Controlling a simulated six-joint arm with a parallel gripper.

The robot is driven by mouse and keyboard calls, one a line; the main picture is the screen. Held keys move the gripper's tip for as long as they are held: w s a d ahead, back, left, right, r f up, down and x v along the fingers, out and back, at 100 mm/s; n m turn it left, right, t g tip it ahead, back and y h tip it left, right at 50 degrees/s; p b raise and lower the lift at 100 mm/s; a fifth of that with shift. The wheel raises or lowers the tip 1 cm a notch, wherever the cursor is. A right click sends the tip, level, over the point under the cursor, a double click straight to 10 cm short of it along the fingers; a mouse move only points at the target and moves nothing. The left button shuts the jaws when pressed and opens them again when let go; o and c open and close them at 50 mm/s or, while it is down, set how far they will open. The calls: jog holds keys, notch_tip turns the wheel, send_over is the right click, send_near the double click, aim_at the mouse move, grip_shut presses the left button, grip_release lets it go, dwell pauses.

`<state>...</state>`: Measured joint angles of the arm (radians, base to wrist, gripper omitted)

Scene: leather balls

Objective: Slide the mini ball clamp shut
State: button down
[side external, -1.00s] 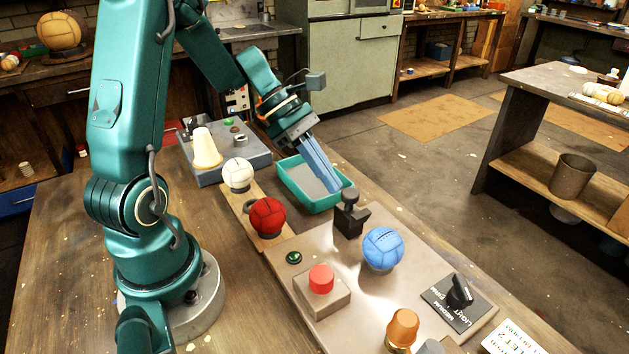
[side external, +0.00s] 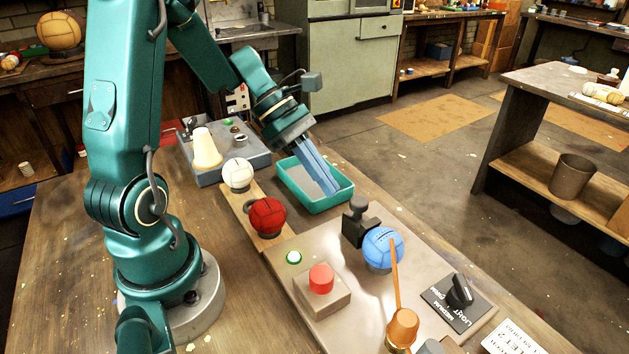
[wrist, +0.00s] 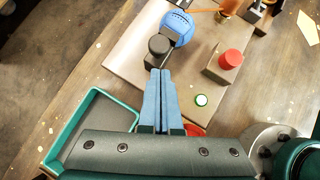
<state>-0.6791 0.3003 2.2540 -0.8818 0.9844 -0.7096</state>
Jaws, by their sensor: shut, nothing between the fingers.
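The mini ball clamp is a dark sliding block with a round knob (side external: 357,222) on top; it also shows in the wrist view (wrist: 160,46). The block stands right against the blue ball (side external: 383,247) as seen from the side; the ball shows in the wrist view (wrist: 177,28) too. My gripper (side external: 336,192) is shut and empty, its blue fingers pressed together. Its tips (wrist: 160,74) are just behind the knob, with a small gap visible in the side view. A thin orange rod (side external: 395,282) runs from the orange cone (side external: 403,326) up to the blue ball.
A round green light (side external: 293,257) glows bright. A red button (side external: 321,278) on a box and a black dial (side external: 459,291) share the panel. The red ball (side external: 267,216), white ball (side external: 238,174) and teal tray (side external: 340,202) are near my gripper.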

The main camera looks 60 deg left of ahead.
jog(key=a+f+v, duration=0.1)
jog(key=v, duration=1)
jog(key=s+d+r+m+g+y, duration=0.1)
jog(key=d+m, duration=0.3)
jog(key=d, duration=0.2)
jog(key=s+d+r+m+g+y, duration=0.1)
jog(key=s+d+r+m+y, duration=0.1)
jog(key=d+m, duration=0.25)
jog(key=s+d+f+m+t+y, duration=0.1)
jog(key=s+f+m+t+y, duration=0.2)
jog(key=m, duration=1.2)
jog(key=shift+s+d+f+t+y, duration=0.4)
jog(key=shift+s+y, duration=0.3)
jog(key=shift+s, duration=0.2)
